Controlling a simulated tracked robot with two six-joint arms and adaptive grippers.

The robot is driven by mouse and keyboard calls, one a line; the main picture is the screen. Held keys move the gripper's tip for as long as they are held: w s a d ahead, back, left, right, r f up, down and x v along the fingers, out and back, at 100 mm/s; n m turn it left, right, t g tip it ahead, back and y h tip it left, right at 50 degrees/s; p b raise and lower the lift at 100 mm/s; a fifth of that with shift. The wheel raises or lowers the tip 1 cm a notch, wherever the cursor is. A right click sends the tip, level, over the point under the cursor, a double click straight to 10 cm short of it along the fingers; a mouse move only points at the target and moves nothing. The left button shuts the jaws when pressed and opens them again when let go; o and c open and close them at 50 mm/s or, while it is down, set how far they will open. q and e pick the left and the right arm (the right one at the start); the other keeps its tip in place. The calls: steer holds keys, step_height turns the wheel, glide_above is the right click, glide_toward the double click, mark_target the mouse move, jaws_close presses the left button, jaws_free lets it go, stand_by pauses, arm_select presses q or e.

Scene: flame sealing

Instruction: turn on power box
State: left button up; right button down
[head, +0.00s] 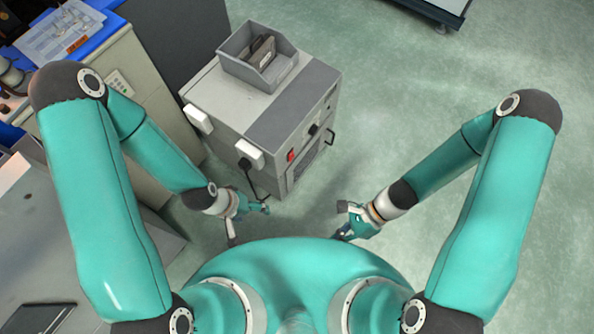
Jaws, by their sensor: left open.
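The power box (262,118) is a grey cabinet standing on the floor ahead of me, upper middle of the head view. A small red switch (291,155) is on its side face; I cannot tell its position. My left gripper (249,224) is open and empty, a little in front of the box's near corner and below the switch in the picture. My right gripper (342,222) looks open and empty, to the right of the box and apart from it.
A grey open bin (240,66) with dark items sits on the box. White handles (249,152) and a black cable stick out from the box. A bench with a blue top (103,32) stands at left. The green floor (420,90) at right is clear.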

steer(key=w+a+f+m+t+y+b, duration=0.3)
steer(key=w+a+f+m+y+b, duration=0.25)
steer(key=m, duration=0.45)
arm_select(q)
step_height(320, 180, down, 16)
steer(key=b, duration=0.7)
arm_select(e)
steer(key=w+d+f+m+t, duration=0.3)
steer(key=w+m+t, duration=0.2)
steer(key=w+m, duration=0.2)
steer(key=w+d+f+m+t, duration=0.3)
steer(key=w+m+t, duration=0.3)
steer(key=w+m, duration=0.2)
steer(key=shift+d+f, duration=0.25)
steer(key=shift+d, duration=0.5)
arm_select(q)
steer(key=shift+f, duration=0.15)
arm_select(e)
steer(key=shift+a+h, duration=0.1)
steer(key=shift+h, duration=0.15)
arm_select(q)
steer(key=shift+f+b, duration=1.85)
steer(key=shift+b, duration=0.25)
arm_select(e)
glide_toward(292, 158)
steer(key=shift+x, duration=3.7)
steer(key=shift+f, duration=0.2)
